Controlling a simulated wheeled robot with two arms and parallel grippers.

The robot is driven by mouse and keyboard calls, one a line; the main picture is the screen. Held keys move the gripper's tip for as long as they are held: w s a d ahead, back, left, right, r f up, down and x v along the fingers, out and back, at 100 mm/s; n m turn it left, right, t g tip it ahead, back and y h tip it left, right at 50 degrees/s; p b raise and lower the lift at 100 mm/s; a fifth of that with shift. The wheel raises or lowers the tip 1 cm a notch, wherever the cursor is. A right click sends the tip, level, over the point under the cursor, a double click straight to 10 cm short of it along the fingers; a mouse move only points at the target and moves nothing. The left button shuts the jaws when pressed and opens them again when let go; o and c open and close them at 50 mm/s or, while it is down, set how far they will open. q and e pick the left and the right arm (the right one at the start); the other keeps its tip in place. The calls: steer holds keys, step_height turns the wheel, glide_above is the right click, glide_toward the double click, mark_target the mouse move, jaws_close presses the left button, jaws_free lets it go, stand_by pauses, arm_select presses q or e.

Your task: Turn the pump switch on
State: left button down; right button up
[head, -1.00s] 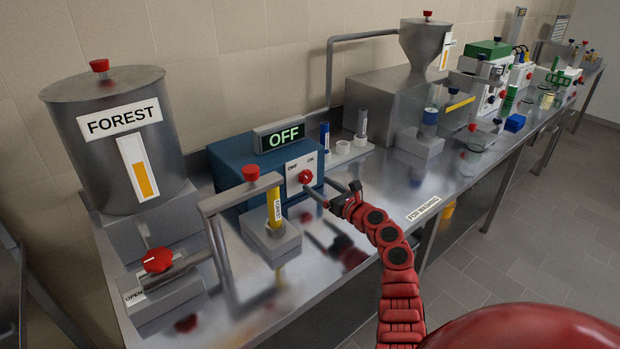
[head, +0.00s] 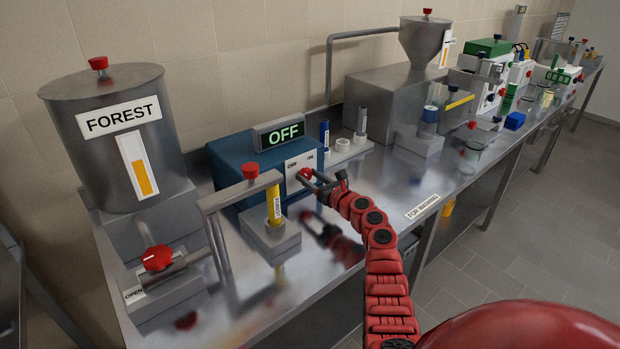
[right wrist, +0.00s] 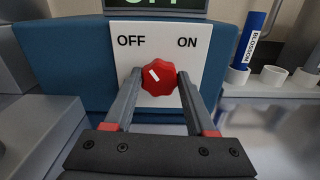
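The pump switch is a red knob (right wrist: 159,78) on a white plate (right wrist: 195,55) marked OFF at left and ON at right. Its white mark points up and left, towards OFF. The plate is on the front of a blue box (head: 228,163). The display (head: 279,134) on top reads OFF in green. My right gripper (right wrist: 159,77) has one finger on each side of the knob, tips at or very near its edges; whether they press on it I cannot tell. The knob also shows in the head view (head: 304,174), partly behind the gripper. My left gripper is out of view.
A yellow vial in a grey holder (head: 270,238) under a bent pipe (head: 240,190) stands left of my right gripper. A red valve knob (head: 157,258) and the FOREST tank (head: 110,175) are further left.

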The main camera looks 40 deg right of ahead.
jaws_close()
steer(key=shift+w+a+f+m+b, duration=0.1)
steer(key=shift+m+b, duration=0.3)
steer(key=shift+b, duration=0.05)
steer(key=shift+m+b, duration=0.45)
steer(key=shift+m, duration=0.95)
steer(key=m, duration=0.1)
steer(key=m+p, duration=0.1)
steer(key=shift+d+r+m, duration=0.2)
steer(key=shift+r+m, duration=0.1)
steer(key=shift+m, duration=0.1)
steer(key=m+p, duration=0.1)
steer(key=m, duration=0.1)
steer(key=shift+m, duration=0.3)
steer(key=m+p, duration=0.1)
steer(key=m, duration=0.1)
steer(key=m+p, duration=0.1)
steer(key=m, duration=0.1)
steer(key=shift+f+m, duration=0.2)
steer(key=shift+m, duration=0.2)
steer(key=shift+f, duration=0.1)
